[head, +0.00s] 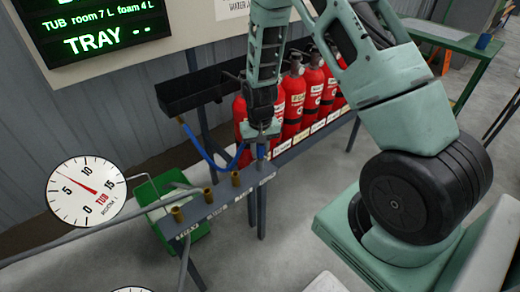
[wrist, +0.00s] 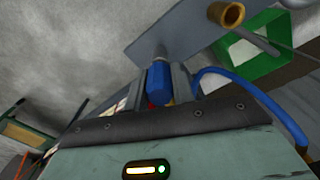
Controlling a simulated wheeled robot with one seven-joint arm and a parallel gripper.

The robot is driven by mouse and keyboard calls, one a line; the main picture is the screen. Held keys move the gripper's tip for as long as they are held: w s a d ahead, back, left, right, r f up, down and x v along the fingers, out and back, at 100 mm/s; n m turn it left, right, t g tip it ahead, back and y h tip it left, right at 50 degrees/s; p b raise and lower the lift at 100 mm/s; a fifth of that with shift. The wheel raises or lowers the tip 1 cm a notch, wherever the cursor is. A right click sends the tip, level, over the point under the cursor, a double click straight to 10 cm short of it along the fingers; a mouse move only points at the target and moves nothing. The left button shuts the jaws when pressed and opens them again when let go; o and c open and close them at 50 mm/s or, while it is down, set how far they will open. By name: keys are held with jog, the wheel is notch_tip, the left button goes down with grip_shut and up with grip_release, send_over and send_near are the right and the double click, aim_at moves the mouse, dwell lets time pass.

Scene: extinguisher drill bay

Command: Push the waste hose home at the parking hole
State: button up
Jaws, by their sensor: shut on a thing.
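My gripper (head: 262,135) is shut on the blue end of the waste hose (head: 262,151), just above the grey rail (head: 222,202). In the wrist view the blue hose end (wrist: 158,82) sits between my two fingers (wrist: 166,88), pointing at the rail (wrist: 178,38). A narrower grey tip shows ahead of the blue part and seems to meet the rail. The parking hole itself is hidden; I cannot tell how deep the tip sits. The rest of the hose (head: 205,154) loops left toward a black trough.
Several brass fittings (head: 208,195) stand on the rail left of my gripper; one shows in the wrist view (wrist: 228,14). Red extinguishers (head: 293,98) stand close behind. A green box (head: 182,225) is below the rail. A black trough (head: 195,88) is behind left.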

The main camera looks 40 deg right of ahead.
jog(key=shift+f, duration=0.5)
jog(key=o, duration=1.1)
notch_tip(320, 180, up, 18)
jog(key=shift+f+p, duration=0.25)
jog(key=shift+p, duration=0.65)
jog(key=shift+a+r, duration=0.1)
